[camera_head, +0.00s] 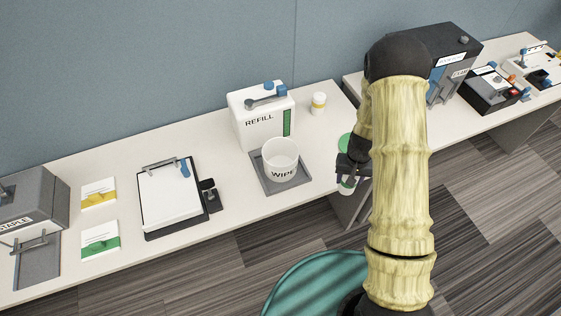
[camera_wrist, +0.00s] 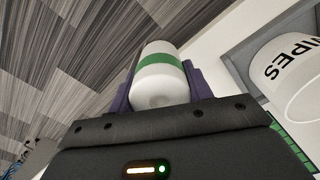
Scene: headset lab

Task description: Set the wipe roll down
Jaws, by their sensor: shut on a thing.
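The wipe roll (camera_wrist: 160,80), a white cylinder with a green band, is held between the purple fingers of my gripper (camera_wrist: 158,92) in the wrist view. In the head view my gripper (camera_head: 350,171) is at the table's front edge, right of the WIPES canister, and partly hidden by my arm. The roll's pale end (camera_head: 347,187) shows just below it. The open white WIPES canister (camera_head: 281,160) stands upright on a grey square tray (camera_head: 265,178). The canister also shows at the right of the wrist view (camera_wrist: 298,85), apart from the roll.
A white REFILL box (camera_head: 255,128) and a small yellow-banded jar (camera_head: 319,104) stand behind the canister. A green disc (camera_head: 344,141) shows partly beside my arm. A clipboard (camera_head: 170,200) lies left. A teal stool (camera_head: 310,285) is in front. Bare tabletop (camera_head: 323,160) lies right of the tray.

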